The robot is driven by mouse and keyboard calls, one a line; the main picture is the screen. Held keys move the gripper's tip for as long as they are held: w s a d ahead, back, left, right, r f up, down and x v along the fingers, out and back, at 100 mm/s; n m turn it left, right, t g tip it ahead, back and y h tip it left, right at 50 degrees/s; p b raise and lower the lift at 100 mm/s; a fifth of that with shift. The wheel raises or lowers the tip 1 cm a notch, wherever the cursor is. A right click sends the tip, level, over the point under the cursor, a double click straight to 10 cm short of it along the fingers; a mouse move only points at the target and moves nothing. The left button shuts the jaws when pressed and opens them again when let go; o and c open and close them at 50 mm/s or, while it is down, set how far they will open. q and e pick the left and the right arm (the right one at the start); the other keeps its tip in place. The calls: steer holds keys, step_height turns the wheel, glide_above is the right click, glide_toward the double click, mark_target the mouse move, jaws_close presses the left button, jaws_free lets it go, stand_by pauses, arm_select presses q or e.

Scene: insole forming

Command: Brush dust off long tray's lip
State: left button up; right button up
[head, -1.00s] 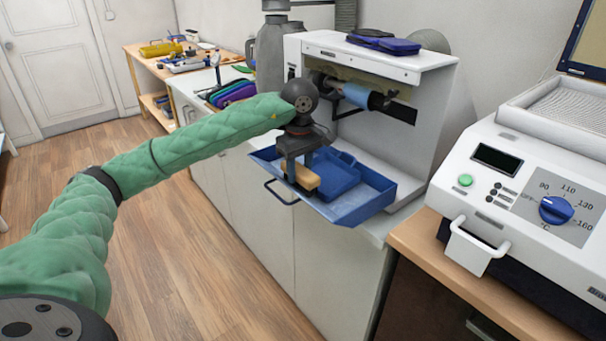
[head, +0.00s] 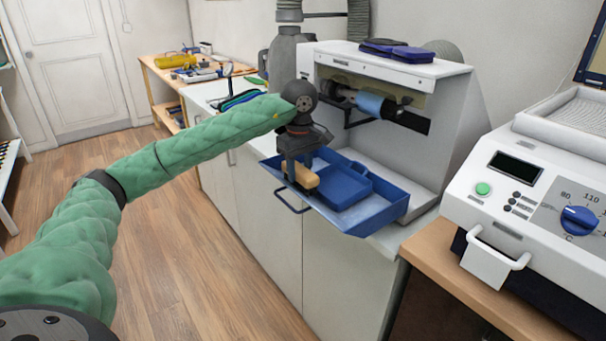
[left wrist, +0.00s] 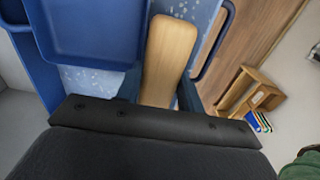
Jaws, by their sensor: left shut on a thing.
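The long tray (head: 378,216) is a blue drawer-like tray with a dark pull handle, jutting out below the white grinding machine. My left gripper (head: 296,170) is shut on a wooden brush handle (head: 306,177) above the tray's front lip, near its left end. In the left wrist view the wooden brush (left wrist: 169,55) lies along the lip between the fingers; its bristles are hidden. Pale dust specks show on the tray's blue surface (left wrist: 200,18) on both sides of the brush. The right gripper is out of view.
A smaller blue bin (head: 340,187) sits inside the tray. The white grinding machine (head: 385,62) stands behind it. A white heating unit (head: 520,190) with a blue dial stands at the right on a wooden bench. Open floor (head: 180,220) lies to the left.

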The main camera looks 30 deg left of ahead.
arm_select(q)
steer(key=shift+w+a+f+b, duration=0.1)
steer(key=shift+w+a+b, duration=0.15)
steer(key=shift+a, duration=0.4)
steer(key=shift+w+a+b, duration=0.2)
steer(key=shift+w+a, duration=0.1)
steer(key=shift+a, duration=0.3)
steer(key=shift+w+a+f+b, duration=0.1)
steer(key=shift+w+a+b, duration=0.15)
steer(key=shift+a, duration=0.4)
steer(key=shift+a+r+p, duration=0.1)
steer(key=shift+r+p, duration=0.3)
steer(key=shift+r, duration=0.4)
steer(key=shift+r+p, duration=1.5)
steer(key=shift+r, duration=1.8)
steer(key=shift+f, duration=0.1)
